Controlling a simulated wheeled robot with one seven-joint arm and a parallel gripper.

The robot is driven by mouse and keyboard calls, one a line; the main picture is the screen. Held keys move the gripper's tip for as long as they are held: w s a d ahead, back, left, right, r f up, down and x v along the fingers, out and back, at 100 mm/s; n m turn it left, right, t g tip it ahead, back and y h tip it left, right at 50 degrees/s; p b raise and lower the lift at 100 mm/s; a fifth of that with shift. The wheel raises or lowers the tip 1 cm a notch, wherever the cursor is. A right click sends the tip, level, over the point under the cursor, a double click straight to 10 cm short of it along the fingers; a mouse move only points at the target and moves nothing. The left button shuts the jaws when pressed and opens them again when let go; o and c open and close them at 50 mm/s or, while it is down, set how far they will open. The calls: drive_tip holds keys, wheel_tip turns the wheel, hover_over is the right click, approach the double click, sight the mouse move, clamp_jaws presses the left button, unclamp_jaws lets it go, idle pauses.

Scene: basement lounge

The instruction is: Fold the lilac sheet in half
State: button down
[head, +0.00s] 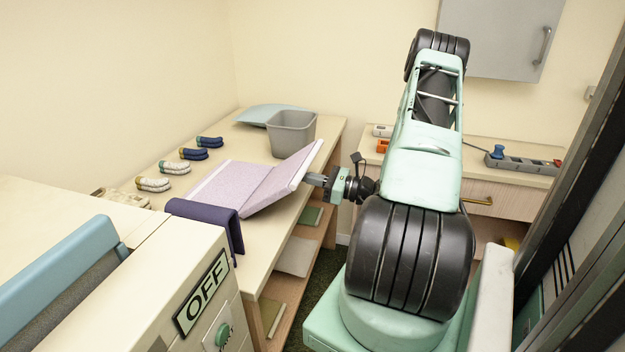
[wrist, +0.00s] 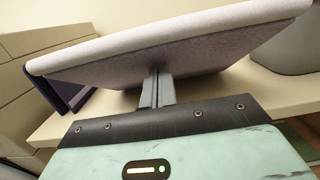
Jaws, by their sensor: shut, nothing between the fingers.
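The lilac sheet (head: 232,181) lies on the wooden bench, its left part flat and its right part tilted up toward my arm. In the wrist view the raised part (wrist: 180,45) spans the picture with a pale edge, its underside facing the camera. My gripper (head: 318,180) is at the right side of the sheet, below the raised edge. In the wrist view its fingers (wrist: 157,88) are closed together and reach under the raised part. They appear to touch its underside; nothing shows between them.
A grey bin (head: 292,133) stands just behind the sheet. Several rolled bundles (head: 194,154) line the left side. A blue sheet (head: 262,114) lies at the back. A cream machine marked OFF (head: 200,290) stands in front.

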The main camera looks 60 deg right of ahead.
sight(281, 173)
drive_tip(key=shift+w+r, duration=0.2)
drive_tip(key=shift+r, duration=0.05)
drive_tip(key=shift+w+a+r+p, duration=0.35)
drive_tip(key=shift+w+r+p, duration=0.05)
drive_tip(key=shift+w, duration=0.7)
drive_tip(key=shift+w+a+r+p, duration=0.3)
drive_tip(key=shift+w+r+p, duration=0.15)
drive_tip(key=shift+w, duration=0.65)
drive_tip(key=shift+w+a+r+p, duration=0.35)
drive_tip(key=shift+w+r, duration=0.05)
drive_tip(key=shift+w, duration=0.8)
